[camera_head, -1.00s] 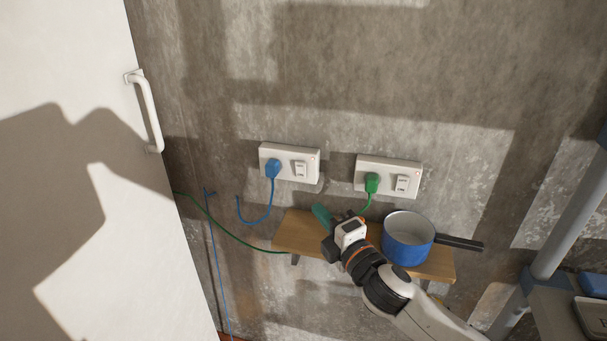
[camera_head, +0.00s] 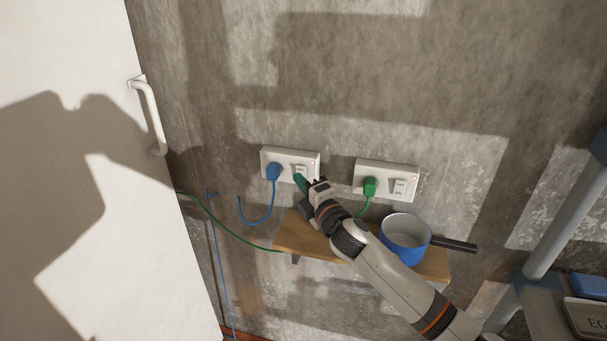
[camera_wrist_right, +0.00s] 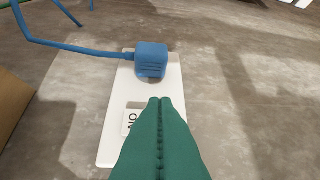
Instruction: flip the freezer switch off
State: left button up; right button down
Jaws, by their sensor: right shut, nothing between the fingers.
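The left socket plate (camera_head: 311,157) is white and holds a blue plug (camera_head: 273,172) and a rocker switch (camera_head: 299,169). The right socket plate (camera_head: 364,166) holds a green plug (camera_head: 369,187) and a rocker switch (camera_head: 399,187). My right gripper (camera_head: 298,178) has green fingers, shut and empty, at the left plate's switch. In the right wrist view, the fingertips (camera_wrist_right: 160,102) are over the plate below the blue plug (camera_wrist_right: 151,60); they partly hide the switch (camera_wrist_right: 130,121), with lettering like "ON". I cannot tell whether they touch it. My left gripper is out of view.
A white door with a handle (camera_head: 152,118) stands at the left. A green cable (camera_head: 218,222) runs from it toward the wooden shelf (camera_head: 290,238). A blue pot (camera_head: 404,243) stands on the shelf. Wall above the sockets is clear.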

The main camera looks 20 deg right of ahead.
jog(key=shift+w+d+r, duration=0.1)
jog(key=shift+w+d, duration=0.3)
jog(key=shift+w, duration=0.1)
jog(key=shift+w+d+r, duration=0.1)
jog(key=shift+w+d, duration=0.05)
